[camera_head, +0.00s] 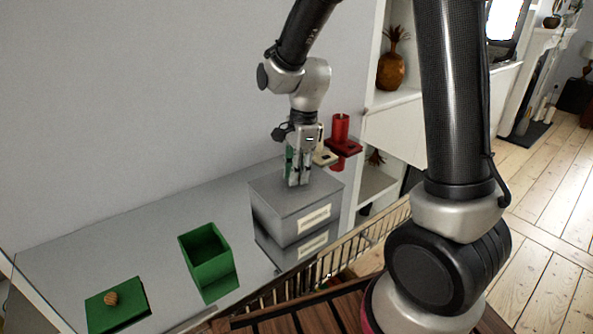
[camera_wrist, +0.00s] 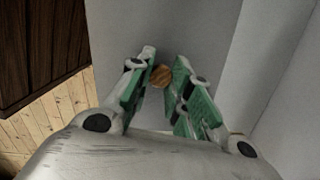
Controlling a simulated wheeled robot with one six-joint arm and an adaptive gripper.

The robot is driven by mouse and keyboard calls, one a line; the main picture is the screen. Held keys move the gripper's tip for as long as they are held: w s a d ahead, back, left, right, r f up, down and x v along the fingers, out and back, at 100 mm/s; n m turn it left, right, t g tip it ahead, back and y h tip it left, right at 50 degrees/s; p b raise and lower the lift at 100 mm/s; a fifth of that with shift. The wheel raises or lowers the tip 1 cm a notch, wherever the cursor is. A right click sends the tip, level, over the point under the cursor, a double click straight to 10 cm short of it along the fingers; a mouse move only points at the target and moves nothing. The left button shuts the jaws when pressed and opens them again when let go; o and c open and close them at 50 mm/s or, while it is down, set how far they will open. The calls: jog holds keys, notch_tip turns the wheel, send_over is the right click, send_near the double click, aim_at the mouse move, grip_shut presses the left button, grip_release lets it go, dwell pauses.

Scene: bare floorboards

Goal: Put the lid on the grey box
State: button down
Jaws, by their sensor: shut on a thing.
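The grey box (camera_head: 292,226) with a pale label stands on the grey tabletop. A flat grey lid (camera_head: 271,190) covers its top; it looks level and lined up, though I cannot tell whether it is fully seated. My gripper (camera_head: 298,181) points down over the middle of the lid and hides its knob in the head view. In the wrist view, the round wooden knob (camera_wrist: 162,77) lies between the green-padded fingertips, with the grey lid surface (camera_wrist: 205,35) beyond. My gripper is shut on the knob.
An open green box (camera_head: 190,262) stands left of the grey box. A green lid (camera_head: 128,311) with a wooden knob lies further left. Red things (camera_head: 340,130) and a cream-coloured thing (camera_head: 326,158) are behind the grey box. A railing (camera_head: 345,247) runs along the front right.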

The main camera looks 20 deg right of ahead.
jog(key=c, duration=0.7)
grip_release()
jog(key=shift+c, duration=0.2)
jog(key=shift+r, duration=0.1)
jog(key=shift+r, duration=3.45)
